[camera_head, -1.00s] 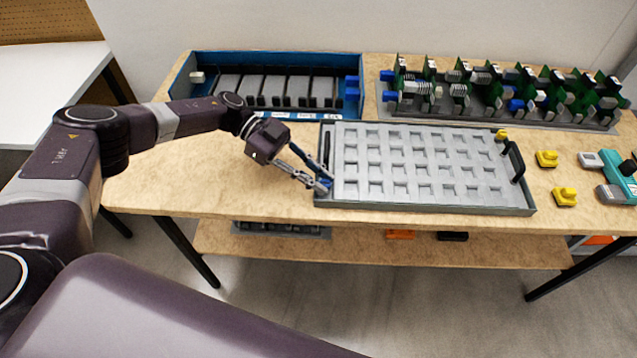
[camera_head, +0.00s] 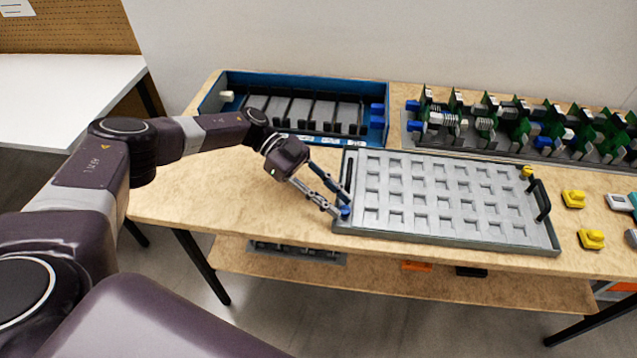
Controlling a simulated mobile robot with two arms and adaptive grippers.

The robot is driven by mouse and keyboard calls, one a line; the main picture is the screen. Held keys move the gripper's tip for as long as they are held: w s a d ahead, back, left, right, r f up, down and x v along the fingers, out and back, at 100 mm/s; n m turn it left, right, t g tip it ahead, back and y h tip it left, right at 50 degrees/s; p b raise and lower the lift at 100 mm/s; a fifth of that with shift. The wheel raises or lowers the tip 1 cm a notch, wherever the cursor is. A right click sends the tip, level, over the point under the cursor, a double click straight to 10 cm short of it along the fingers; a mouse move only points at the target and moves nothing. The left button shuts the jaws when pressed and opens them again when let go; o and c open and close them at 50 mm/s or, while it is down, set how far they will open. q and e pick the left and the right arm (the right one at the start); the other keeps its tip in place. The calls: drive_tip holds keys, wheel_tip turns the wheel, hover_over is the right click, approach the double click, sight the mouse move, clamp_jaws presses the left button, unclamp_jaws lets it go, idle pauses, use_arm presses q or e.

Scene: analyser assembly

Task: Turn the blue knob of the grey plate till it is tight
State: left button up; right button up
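The grey plate (camera_head: 445,238) is a wide tray with a grid of square pockets, lying on the wooden table. Its blue knob (camera_head: 346,212) is at the front left corner, partly covered by my fingers. My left gripper (camera_head: 341,206) comes in from the left, tilted down, with its fingertips at the blue knob. I cannot tell whether the fingers are closed on the knob or only beside it. A yellow knob (camera_head: 527,172) sits at the plate's back right corner. My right gripper is not in view.
A black handle (camera_head: 541,200) stands at the plate's right end, another (camera_head: 346,169) at its left. A blue-walled box (camera_head: 232,77) and a rack of green boards (camera_head: 480,146) stand behind. Yellow pieces (camera_head: 573,199) lie to the right. The table's left front is clear.

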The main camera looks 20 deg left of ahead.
use_arm(q)
drive_tip(key=v, duration=1)
drive_tip(key=shift+w+a+r, duration=0.1)
drive_tip(key=shift+a+r, duration=0.1)
drive_tip(key=shift+a, duration=0.05)
